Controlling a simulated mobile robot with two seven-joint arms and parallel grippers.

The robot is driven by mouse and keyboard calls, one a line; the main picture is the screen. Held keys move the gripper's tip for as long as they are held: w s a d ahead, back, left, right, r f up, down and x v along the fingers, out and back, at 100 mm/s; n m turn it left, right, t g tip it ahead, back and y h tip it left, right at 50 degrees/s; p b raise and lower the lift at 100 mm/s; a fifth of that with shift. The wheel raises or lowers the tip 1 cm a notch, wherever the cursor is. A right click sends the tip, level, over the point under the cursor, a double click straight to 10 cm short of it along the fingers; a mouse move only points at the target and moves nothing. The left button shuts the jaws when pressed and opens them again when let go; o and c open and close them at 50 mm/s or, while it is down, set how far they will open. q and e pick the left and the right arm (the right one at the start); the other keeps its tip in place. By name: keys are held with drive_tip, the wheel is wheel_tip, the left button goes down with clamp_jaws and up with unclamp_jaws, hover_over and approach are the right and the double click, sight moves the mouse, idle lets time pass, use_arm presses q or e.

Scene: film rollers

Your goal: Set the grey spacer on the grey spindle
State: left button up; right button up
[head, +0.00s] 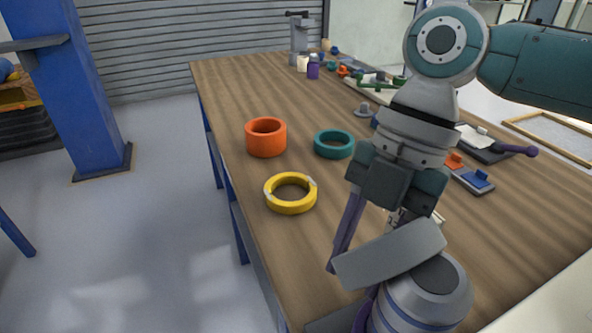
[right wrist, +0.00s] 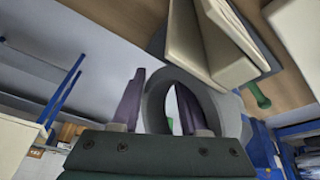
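My right gripper (head: 345,265) reaches down from the upper right with purple fingers. It is shut on the wall of the grey spacer (head: 392,253), a thick ring seen tilted and nearly edge-on. In the right wrist view one finger is inside the hole of the spacer (right wrist: 226,105) and one outside. What looks like the grey spindle (head: 438,276), a tapered grey end on a pale cylinder, is at the bottom, just below and right of the spacer. The spacer overlaps it in the head view; I cannot tell whether they touch. My left gripper is not in view.
On the wooden table (head: 235,95) stand an orange ring (head: 266,148), a teal ring (head: 334,152) and a yellow ring (head: 291,206), left of my right arm. Several small parts and tools lie farther back. A blue post (head: 85,85) stands left.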

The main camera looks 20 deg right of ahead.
drive_tip(key=shift+o, duration=1.4)
drive_tip(key=f, duration=0.1)
drive_tip(key=s+d+f, duration=0.1)
drive_tip(key=shift+s+f, duration=0.2)
drive_tip(key=shift+f, duration=0.1)
drive_tip(key=v, duration=0.7)
drive_tip(key=w+a+v, duration=0.1)
drive_tip(key=v, duration=0.3)
drive_tip(key=shift+r+p, duration=0.3)
drive_tip(key=shift+w+a+r, duration=0.1)
drive_tip(key=shift+r, duration=0.35)
